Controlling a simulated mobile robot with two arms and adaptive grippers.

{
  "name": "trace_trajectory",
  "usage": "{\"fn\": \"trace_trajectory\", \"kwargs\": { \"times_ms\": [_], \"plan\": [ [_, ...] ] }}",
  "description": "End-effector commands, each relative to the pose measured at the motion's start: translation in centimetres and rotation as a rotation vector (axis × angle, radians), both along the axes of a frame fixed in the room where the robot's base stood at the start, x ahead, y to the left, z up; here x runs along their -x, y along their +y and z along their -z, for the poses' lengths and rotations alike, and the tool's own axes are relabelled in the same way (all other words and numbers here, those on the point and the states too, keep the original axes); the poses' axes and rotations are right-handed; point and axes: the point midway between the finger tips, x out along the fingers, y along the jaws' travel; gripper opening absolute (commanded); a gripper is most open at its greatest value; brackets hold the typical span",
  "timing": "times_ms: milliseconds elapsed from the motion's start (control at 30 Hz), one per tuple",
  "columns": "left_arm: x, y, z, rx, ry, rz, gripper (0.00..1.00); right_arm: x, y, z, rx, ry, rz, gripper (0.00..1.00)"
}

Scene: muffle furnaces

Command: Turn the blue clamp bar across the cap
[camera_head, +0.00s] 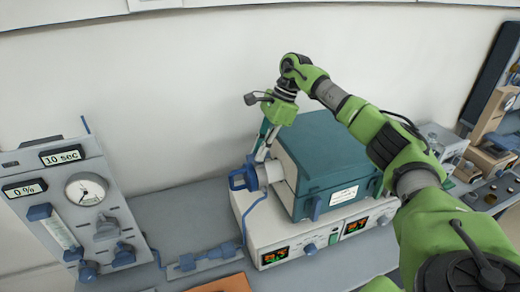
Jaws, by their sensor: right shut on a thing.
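The blue clamp bar (238,180) is at the left end of the teal muffle furnace (325,165), at the pale round cap (271,173) on the furnace's side. My right gripper (259,157) reaches down from above and is shut on the upper part of the blue clamp. The fingers partly hide the clamp, so its exact angle across the cap is hard to tell. My left gripper is not in view.
The furnace stands on a white control base (325,238) with red and green displays. A grey gas panel (75,205) with a dial stands at the left. A blue valve fitting (205,257) and tube lie on the grey bench (185,218) between them.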

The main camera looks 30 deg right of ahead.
Motion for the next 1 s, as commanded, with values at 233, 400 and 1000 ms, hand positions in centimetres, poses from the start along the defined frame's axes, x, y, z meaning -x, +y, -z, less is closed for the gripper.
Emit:
{"fn": "trace_trajectory", "kwargs": {
  "times_ms": [233,400,1000],
  "plan": [
    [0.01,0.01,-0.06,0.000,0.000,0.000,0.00,-0.12,-0.11,-0.19,0.001,-0.005,-0.023,0.00],
    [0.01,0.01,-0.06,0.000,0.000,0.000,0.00,-0.13,-0.11,-0.19,0.002,-0.006,-0.023,0.00],
    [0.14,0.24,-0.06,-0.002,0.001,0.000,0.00,-0.06,-0.16,-0.35,0.001,-0.003,-0.023,0.29]
  ]
}}
